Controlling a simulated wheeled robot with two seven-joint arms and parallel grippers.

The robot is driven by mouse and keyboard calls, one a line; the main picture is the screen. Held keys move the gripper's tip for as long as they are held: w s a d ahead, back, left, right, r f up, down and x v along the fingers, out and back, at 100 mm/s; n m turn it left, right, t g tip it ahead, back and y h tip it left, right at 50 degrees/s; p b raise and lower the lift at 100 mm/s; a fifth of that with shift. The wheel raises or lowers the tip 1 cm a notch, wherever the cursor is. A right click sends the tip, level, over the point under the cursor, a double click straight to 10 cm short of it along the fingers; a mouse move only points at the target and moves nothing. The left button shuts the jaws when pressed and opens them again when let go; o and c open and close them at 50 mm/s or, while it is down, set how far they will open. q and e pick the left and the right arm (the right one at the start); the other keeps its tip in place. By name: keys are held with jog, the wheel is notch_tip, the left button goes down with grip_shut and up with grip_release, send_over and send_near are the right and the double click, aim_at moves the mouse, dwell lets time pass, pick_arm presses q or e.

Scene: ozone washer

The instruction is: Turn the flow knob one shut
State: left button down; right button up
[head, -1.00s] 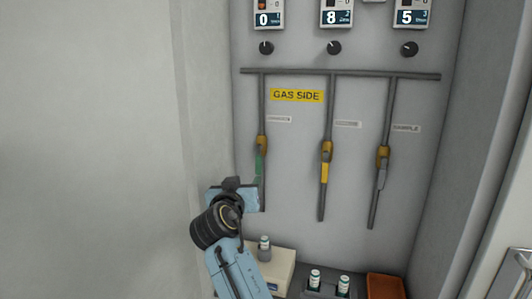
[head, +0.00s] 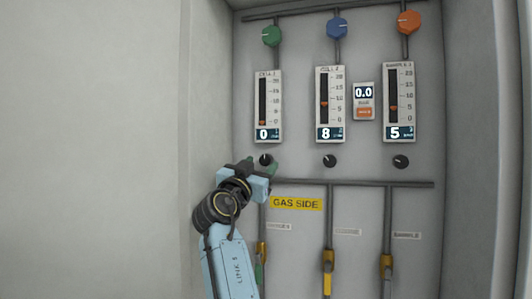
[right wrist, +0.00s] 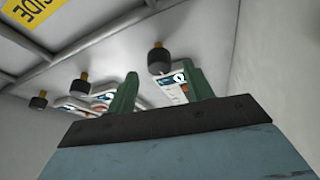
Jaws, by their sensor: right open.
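Flow knob one (head: 265,159) is the small black knob on the panel, below the left flow meter (head: 268,105), whose display reads 0. My right gripper (head: 261,167) is open at this knob, its green fingers partly hidden behind its wrist in the head view. In the right wrist view the knob (right wrist: 159,61) shows beyond and between the two spread fingertips (right wrist: 163,80). I cannot tell whether a finger touches it. My left gripper is not in view.
A middle knob (head: 330,160) and right knob (head: 400,161) sit to the right, under meters reading 8 and 5. A grey pipe (head: 350,184) and yellow GAS SIDE label (head: 296,203) lie just below. A side wall (head: 212,90) stands close on the left.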

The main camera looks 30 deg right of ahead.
aim_at(264, 161)
jog(key=shift+p+x, duration=0.6)
jog(key=shift+x, duration=1.65)
jog(key=shift+c, duration=0.2)
jog(key=c, duration=0.9)
jog(key=shift+c, duration=0.2)
